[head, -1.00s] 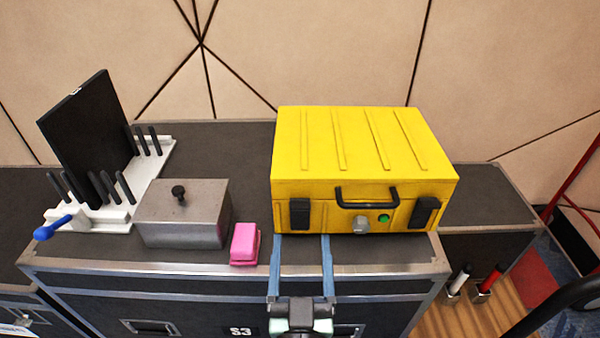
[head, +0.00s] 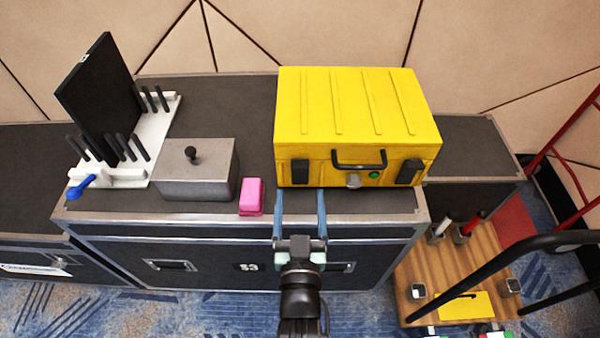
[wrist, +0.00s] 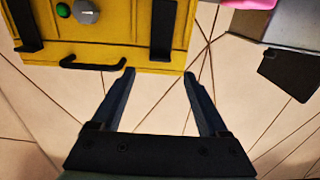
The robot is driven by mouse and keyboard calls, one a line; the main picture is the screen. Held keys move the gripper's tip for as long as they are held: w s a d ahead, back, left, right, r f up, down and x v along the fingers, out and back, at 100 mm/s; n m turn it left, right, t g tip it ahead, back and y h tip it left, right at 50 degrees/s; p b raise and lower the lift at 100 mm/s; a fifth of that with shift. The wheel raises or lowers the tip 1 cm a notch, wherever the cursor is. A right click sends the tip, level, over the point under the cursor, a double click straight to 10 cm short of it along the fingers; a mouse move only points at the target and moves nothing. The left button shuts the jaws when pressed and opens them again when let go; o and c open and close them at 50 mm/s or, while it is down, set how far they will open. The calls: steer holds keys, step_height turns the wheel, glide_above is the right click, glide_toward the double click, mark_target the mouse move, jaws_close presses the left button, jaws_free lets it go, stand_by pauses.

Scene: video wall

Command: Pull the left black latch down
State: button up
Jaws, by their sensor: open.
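The yellow case (head: 355,110) stands on the dark flight case. Its left black latch (head: 300,172) is upright on the front face; the wrist view, which is upside down, shows this latch (wrist: 163,30) just beyond the fingertips. The right black latch (head: 410,172) sits on the other side of the black handle (head: 358,163). My gripper (head: 300,194) is open and empty in front of the left latch. In the wrist view its blue-grey fingers (wrist: 159,75) are spread wider than the latch and appear short of it.
A pink block (head: 251,196) and a grey lidded metal box (head: 197,170) stand left of the case. A white rack (head: 150,140) holds a black panel (head: 100,100). A wooden cart (head: 460,265) stands at the lower right. The flight case's front edge (head: 170,217) lies below my fingers.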

mark_target(300, 169)
steer(key=shift+w, duration=3.15)
jaws_close()
